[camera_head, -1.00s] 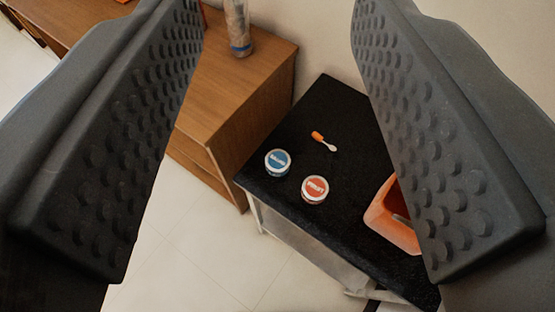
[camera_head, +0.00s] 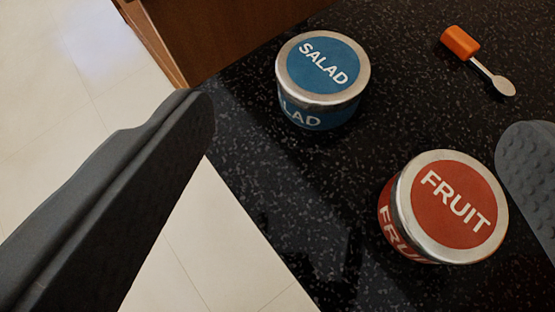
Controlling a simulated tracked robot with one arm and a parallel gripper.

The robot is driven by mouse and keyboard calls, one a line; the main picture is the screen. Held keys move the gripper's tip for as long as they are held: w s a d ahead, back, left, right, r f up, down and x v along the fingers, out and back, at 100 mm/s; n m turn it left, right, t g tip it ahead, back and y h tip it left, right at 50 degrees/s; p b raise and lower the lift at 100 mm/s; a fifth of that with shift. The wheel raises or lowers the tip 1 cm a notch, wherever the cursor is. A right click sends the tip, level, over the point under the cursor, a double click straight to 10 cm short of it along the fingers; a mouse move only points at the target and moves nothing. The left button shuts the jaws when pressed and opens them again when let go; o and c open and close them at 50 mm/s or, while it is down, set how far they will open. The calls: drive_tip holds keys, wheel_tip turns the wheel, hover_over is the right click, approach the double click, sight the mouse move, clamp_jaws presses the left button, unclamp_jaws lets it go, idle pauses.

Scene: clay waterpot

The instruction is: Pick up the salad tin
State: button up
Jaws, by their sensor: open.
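The salad tin (camera_head: 322,75) is a short round blue tin with a silver rim and the word SALAD on its lid. It stands upright on the black speckled table top near its far left corner. My gripper (camera_head: 355,140) is open and empty. Its left finger shows at the left over the table edge and floor, and its right finger shows only in part at the right edge. The salad tin lies between the finger directions, above centre in the picture, and no finger touches it.
A red fruit tin (camera_head: 450,210) stands upright close by, below right of the salad tin and near my right finger. A spoon with an orange handle (camera_head: 478,60) lies at the upper right. A wooden cabinet (camera_head: 215,30) adjoins the table at the top. Pale floor tiles (camera_head: 190,250) show at left.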

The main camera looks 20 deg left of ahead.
sight(323, 77)
drive_tip(key=f, duration=0.2)
drive_tip(key=a, duration=0.1)
drive_tip(key=shift+s+f, duration=0.3)
drive_tip(key=shift+f, duration=0.1)
drive_tip(key=b+x, duration=0.1)
drive_tip(key=x, duration=0.7)
drive_tip(key=shift+f, duration=0.1)
drive_tip(key=shift+b+x, duration=0.4)
drive_tip(key=shift+x, duration=2.3)
drive_tip(key=c, duration=1.2)
